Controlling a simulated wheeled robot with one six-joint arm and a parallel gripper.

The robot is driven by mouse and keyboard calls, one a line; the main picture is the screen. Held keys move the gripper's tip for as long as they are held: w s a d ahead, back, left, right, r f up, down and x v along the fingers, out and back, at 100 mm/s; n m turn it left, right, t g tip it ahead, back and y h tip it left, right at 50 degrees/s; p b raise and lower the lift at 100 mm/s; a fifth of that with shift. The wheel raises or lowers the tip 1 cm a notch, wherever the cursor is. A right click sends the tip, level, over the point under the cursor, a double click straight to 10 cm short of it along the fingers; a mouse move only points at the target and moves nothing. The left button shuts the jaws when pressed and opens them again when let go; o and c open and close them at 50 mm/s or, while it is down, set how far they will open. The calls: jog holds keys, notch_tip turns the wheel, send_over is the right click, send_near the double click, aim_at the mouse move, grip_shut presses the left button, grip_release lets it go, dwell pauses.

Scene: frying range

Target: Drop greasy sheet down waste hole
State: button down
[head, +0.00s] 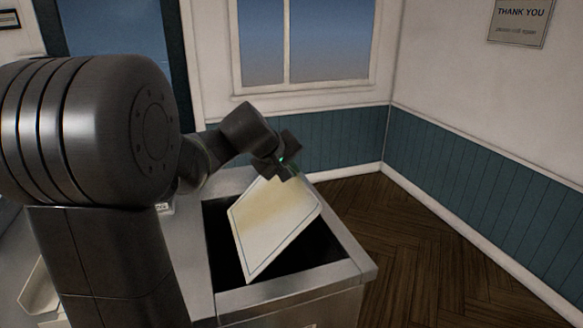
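The greasy sheet (268,226) is a pale, flat sheet with a thin dark border line and a yellowish stain towards its top. It hangs tilted over the waste hole (226,262), a dark rectangular opening in a metal counter. My gripper (284,174) is at the sheet's upper edge and appears shut on it. The fingertips are small and dark here, so the exact grip is hard to see. The sheet's lower corner is over the near part of the opening; I cannot tell whether it is below the rim.
The metal counter rim (362,268) frames the hole. A pale tray-like object (40,290) is at the lower left, partly hidden by my arm. Wooden floor (440,250) lies clear to the right. Walls with teal panelling (460,190) and a window (305,40) stand behind.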

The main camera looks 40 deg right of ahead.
jog(key=shift+f+b, duration=0.3)
jog(key=shift+f, duration=0.45)
jog(key=c, duration=1.6)
grip_release()
jog(key=shift+a+r, duration=0.1)
jog(key=shift+r, duration=0.05)
jog(key=v, duration=1.3)
jog(key=shift+s+a+r, duration=0.1)
jog(key=shift+a+r, duration=0.1)
